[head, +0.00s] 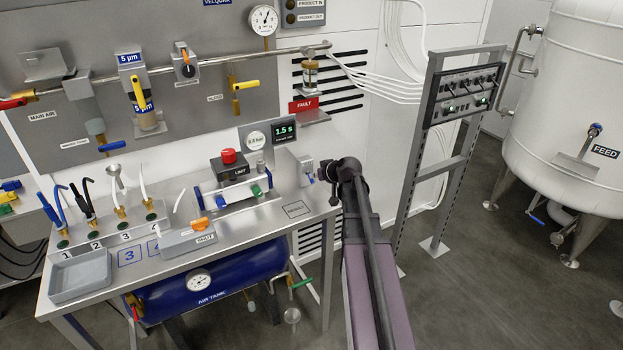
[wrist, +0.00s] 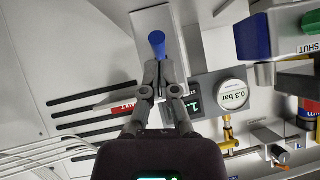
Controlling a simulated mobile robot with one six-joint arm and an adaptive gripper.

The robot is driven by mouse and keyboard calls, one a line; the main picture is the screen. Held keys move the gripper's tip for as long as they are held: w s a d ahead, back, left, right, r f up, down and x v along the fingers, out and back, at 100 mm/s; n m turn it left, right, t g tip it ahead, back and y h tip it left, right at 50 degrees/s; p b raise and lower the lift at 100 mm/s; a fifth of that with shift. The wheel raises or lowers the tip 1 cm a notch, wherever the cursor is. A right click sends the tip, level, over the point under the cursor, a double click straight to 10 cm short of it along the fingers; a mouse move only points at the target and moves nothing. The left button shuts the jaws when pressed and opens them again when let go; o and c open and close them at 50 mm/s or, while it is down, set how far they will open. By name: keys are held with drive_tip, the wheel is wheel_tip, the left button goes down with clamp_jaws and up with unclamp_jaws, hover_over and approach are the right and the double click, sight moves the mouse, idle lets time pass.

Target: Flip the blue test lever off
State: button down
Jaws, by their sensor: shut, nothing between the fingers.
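A blue lever (wrist: 157,44) stands out from a light metal block (wrist: 148,22) in the wrist view, just beyond my fingertips. I take it for the test lever; no label on it is readable. My gripper (wrist: 158,80) is shut and empty, its tips pointing at the lever's near end. I cannot tell whether they touch it. In the head view my gripper (head: 323,172) is at the right end of the metal bench, beside a small grey block (head: 291,166).
A timer display (head: 284,132) reading 1.5 s and a round gauge stand behind the bench (head: 313,201). A clamp fixture (head: 233,192) and a red button (head: 228,156) are left of my gripper. A rack post (head: 419,150) stands to the right. White hoses (wrist: 40,155) cross the wrist view.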

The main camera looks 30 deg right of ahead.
drive_tip(key=shift+w+r, duration=0.2)
drive_tip(key=shift+w, duration=0.15)
drive_tip(key=shift+r+p, duration=0.15)
drive_tip(key=shift+p, duration=0.15)
drive_tip(key=s+f+p+v, duration=0.1)
drive_tip(key=p+v, duration=0.5)
drive_tip(key=v, duration=0.7)
drive_tip(key=shift+d+f, duration=0.3)
drive_tip(key=shift+w, duration=0.1)
idle(0.4)
